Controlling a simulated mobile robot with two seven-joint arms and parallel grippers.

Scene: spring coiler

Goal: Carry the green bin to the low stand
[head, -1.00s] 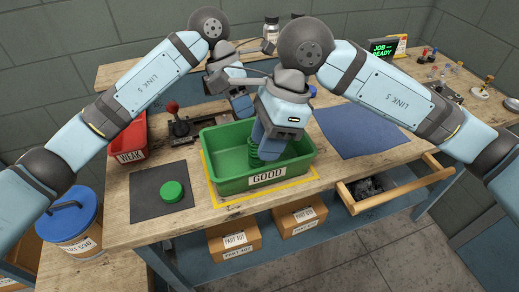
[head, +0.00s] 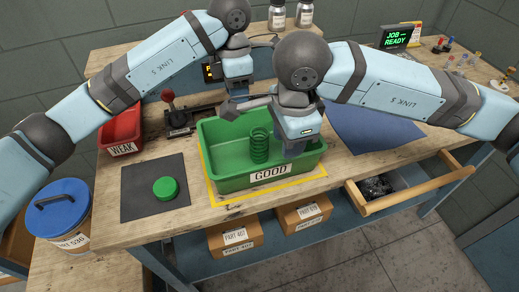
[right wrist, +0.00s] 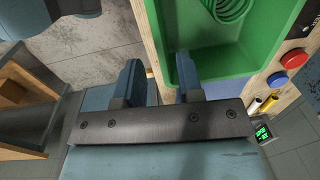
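The green bin (head: 220,180), labelled GOOD, sits on the workbench within a yellow outline. A green spring (head: 259,146) stands inside it. My right gripper (head: 297,145) is at the bin's right end. In the right wrist view its fingers (right wrist: 158,85) are apart, one over the bin's inside and one outside, with the bin wall (right wrist: 170,50) between them and no visible grip. My left gripper (head: 239,88) is behind the bin's back left side; its fingertips are hidden. A low wooden surface (head: 125,272) shows at bottom left; I cannot tell whether it is the low stand.
A blue cloth (head: 375,130) lies right. An open drawer (head: 415,190) juts out at front right. A blue-lidded drum (head: 60,210) stands at left.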

